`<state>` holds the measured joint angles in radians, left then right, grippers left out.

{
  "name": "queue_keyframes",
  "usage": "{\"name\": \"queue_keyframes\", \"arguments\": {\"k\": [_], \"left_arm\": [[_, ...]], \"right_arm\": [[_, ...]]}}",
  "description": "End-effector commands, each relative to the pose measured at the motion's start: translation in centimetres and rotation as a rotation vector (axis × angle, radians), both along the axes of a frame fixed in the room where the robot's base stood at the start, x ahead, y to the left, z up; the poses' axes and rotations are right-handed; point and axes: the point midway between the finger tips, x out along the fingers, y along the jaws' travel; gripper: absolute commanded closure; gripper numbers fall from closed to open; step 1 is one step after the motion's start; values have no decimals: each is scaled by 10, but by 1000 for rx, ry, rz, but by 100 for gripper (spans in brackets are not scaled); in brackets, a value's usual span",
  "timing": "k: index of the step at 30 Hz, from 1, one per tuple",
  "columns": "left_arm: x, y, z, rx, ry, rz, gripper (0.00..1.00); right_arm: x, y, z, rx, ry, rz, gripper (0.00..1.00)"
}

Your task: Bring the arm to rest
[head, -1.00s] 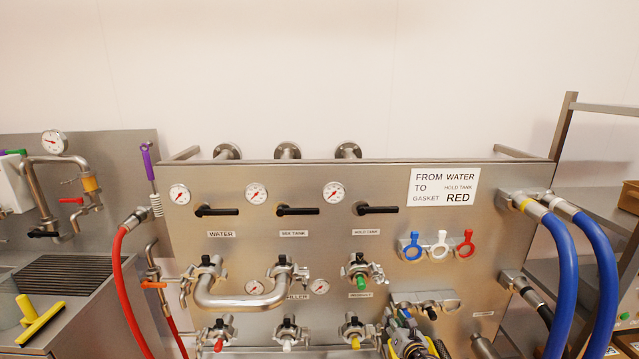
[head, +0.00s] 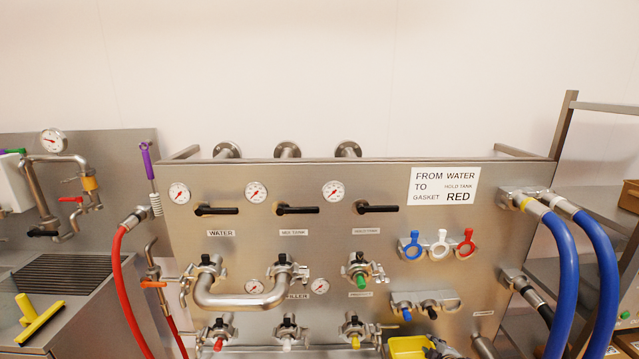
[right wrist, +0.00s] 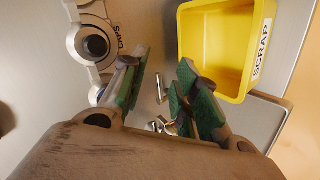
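My right gripper shows in the right wrist view (right wrist: 160,82), its two green-padded fingers apart with nothing held between them. In the head view only a small dark part of it (head: 438,350) shows at the bottom edge, beside a yellow bin (head: 405,343). In the wrist view the bin (right wrist: 262,20), labelled SCRAP, is just beyond the right finger. The left gripper is in neither view.
A steel panel (head: 250,180) stands ahead with valve handles, gauges and a U-shaped pipe (head: 240,302). A cap holder (head: 428,306) is above the bin. Blue hoses (head: 605,270) hang at right, a red hose (head: 122,290) at left.

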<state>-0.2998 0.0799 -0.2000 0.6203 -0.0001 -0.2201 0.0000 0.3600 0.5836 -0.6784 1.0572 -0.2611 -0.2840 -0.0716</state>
Motion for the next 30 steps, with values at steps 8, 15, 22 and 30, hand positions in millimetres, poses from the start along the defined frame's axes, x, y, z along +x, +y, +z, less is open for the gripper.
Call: {"name": "queue_keyframes", "arguments": {"k": [8, 15, 22, 30], "left_arm": [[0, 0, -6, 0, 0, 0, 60], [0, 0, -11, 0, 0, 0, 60], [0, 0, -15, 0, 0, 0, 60], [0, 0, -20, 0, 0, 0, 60]], "right_arm": [[-74, -21, -111, 272, 134, -257, 70], [-151, -22, -191, 385, 246, -413, 70], [-233, -9, -257, 457, 354, -541, 70], [-337, 20, -320, 511, 478, -656, 70]]}}
